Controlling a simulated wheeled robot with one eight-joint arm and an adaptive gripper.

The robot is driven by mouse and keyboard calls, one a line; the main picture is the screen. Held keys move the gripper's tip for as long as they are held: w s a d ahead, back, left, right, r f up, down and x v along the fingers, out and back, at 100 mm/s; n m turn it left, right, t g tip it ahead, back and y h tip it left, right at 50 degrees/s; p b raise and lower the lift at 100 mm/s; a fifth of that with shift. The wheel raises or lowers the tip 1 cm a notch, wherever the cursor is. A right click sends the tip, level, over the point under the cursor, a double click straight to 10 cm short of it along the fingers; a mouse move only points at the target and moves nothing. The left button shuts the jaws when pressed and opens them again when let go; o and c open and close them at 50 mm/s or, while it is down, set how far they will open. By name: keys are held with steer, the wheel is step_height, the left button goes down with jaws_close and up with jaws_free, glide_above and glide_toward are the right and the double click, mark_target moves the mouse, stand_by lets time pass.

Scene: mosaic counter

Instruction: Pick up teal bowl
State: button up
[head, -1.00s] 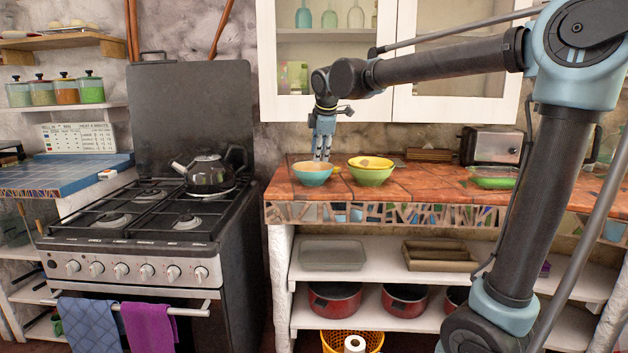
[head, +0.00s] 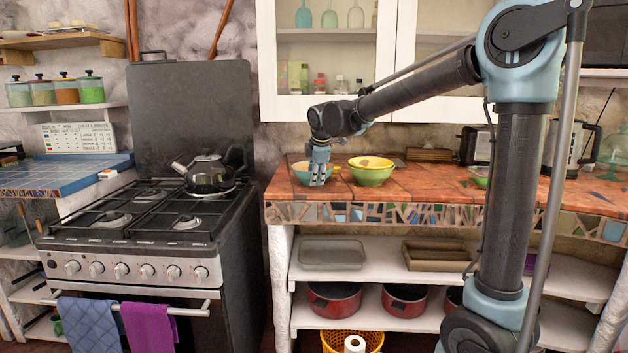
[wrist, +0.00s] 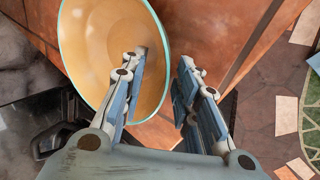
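The teal bowl (head: 300,176) sits on the tiled counter near its left end, partly hidden behind my gripper (head: 318,182). In the wrist view the bowl (wrist: 105,45) fills the upper left, with an orange inside and a teal rim. My gripper (wrist: 163,75) is open there. Its left finger overlaps the bowl's inside and its right finger is outside, with the rim showing between them. I cannot tell whether either finger touches the bowl.
A green bowl (head: 371,176) with a yellow inside stands close to the right on the counter (head: 430,185). A stove with a black kettle (head: 206,173) is to the left. A toaster (head: 474,146) stands farther right. White cabinets (head: 437,50) hang above.

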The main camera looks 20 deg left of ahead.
steer(key=shift+c, duration=0.3)
jaws_close()
